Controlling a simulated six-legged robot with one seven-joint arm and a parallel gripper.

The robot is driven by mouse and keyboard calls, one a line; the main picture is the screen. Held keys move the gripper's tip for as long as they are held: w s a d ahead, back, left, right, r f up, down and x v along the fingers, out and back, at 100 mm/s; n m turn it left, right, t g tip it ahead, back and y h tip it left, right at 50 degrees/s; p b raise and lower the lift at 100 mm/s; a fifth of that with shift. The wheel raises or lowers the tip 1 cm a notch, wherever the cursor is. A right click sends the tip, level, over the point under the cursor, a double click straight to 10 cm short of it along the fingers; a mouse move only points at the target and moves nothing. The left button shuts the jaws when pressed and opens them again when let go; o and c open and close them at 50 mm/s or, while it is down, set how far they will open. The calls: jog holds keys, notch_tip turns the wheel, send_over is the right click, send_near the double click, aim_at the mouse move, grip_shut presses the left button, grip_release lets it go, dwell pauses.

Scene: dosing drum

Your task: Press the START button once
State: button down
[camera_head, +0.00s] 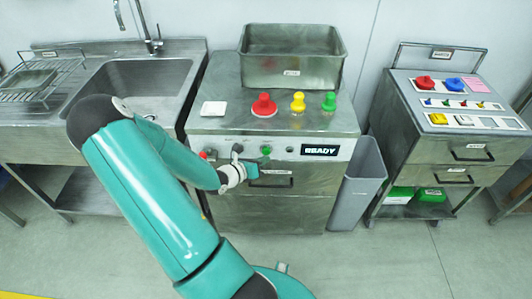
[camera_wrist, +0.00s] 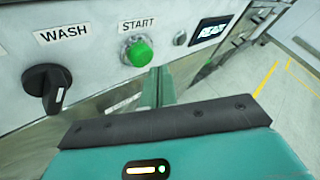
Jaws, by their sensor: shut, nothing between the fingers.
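The green START button (camera_wrist: 139,53) sits in a metal ring on the front panel, under its "START" label, in the wrist view. It also shows in the head view (camera_head: 266,150) on the front of the steel machine (camera_head: 270,203). My gripper (camera_wrist: 159,75) is shut and empty. Its fingertips are just below and right of the button in the wrist view; I cannot tell whether they touch it. In the head view my gripper (camera_head: 252,170) is in front of the panel, just below the button. The display (camera_head: 321,150) reads "READY".
A black WASH knob (camera_wrist: 47,87) is left of the button. A drawer handle (camera_head: 272,184) lies below the panel. Red (camera_head: 264,105), yellow (camera_head: 298,102) and green (camera_head: 329,102) knobbed pieces stand on top. A grey bin (camera_head: 358,185) stands to the right.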

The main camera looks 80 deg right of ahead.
jog(key=shift+d, duration=0.1)
jog(key=shift+w+d, duration=0.1)
jog(key=shift+d, duration=0.25)
jog(key=shift+w+d, duration=0.1)
jog(key=shift+d, duration=0.4)
dwell(0.7)
jog(key=shift+a, duration=0.1)
jog(key=shift+s+a, duration=0.2)
jog(key=shift+a, duration=0.65)
jog(key=a, duration=0.2)
jog(key=s+a, duration=0.1)
jog(key=a, duration=0.2)
dwell(0.4)
dwell(0.7)
